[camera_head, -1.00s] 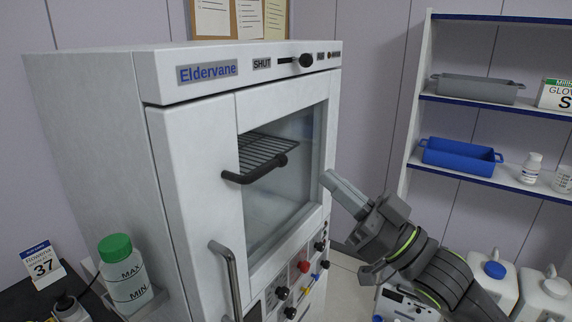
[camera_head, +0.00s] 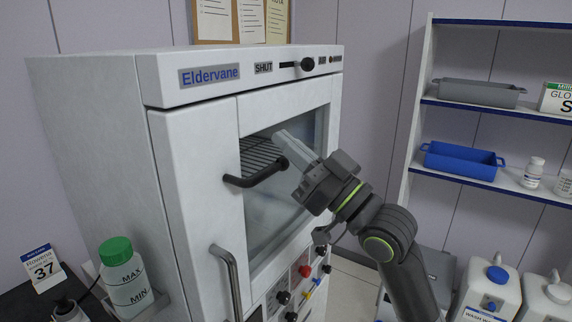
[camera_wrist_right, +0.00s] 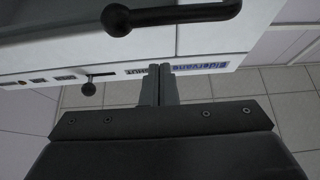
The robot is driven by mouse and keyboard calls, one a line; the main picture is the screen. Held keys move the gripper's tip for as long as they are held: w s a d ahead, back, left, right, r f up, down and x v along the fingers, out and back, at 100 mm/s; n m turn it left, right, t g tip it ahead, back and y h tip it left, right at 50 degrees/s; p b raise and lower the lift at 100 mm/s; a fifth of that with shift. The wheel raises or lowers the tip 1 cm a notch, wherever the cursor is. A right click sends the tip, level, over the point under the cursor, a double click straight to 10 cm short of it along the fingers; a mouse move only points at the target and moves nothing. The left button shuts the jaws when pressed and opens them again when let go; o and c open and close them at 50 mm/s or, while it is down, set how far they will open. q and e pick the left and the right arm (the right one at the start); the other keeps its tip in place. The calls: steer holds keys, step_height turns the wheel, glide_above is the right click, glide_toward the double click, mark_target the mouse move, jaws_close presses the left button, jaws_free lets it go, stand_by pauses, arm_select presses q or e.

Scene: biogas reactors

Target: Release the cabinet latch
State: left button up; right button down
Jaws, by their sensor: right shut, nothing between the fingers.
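The white Eldervane cabinet (camera_head: 190,200) stands with its windowed door closed. On its top panel a black latch knob (camera_head: 307,63) sits at the right part of a slot, beside a plate reading SHUT (camera_head: 263,68). My right gripper (camera_head: 280,139) is shut and empty, in front of the door window, below the top panel and near the black curved door handle (camera_head: 257,172). In the right wrist view the gripper's fingers (camera_wrist_right: 160,72) point towards the panel; the latch knob (camera_wrist_right: 88,88) shows to their left, apart from them. My left gripper is not in view.
Knobs and a red button (camera_head: 305,271) are on the cabinet's lower front. A vertical bar handle (camera_head: 229,280) is at its lower left. A green-capped bottle (camera_head: 125,280) stands at left. Shelves with a blue tray (camera_head: 462,161) are at right. The space between cabinet and shelves is open.

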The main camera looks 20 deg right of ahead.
mark_target(286, 169)
arm_select(q)
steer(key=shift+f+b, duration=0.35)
steer(key=shift+b, duration=0.1)
arm_select(e)
steer(key=shift+w+a+f, duration=0.15)
steer(key=shift+f, duration=0.85)
steer(key=shift+w+a+f, duration=0.1)
steer(key=shift+w+f, duration=0.05)
steer(key=shift+f, duration=0.85)
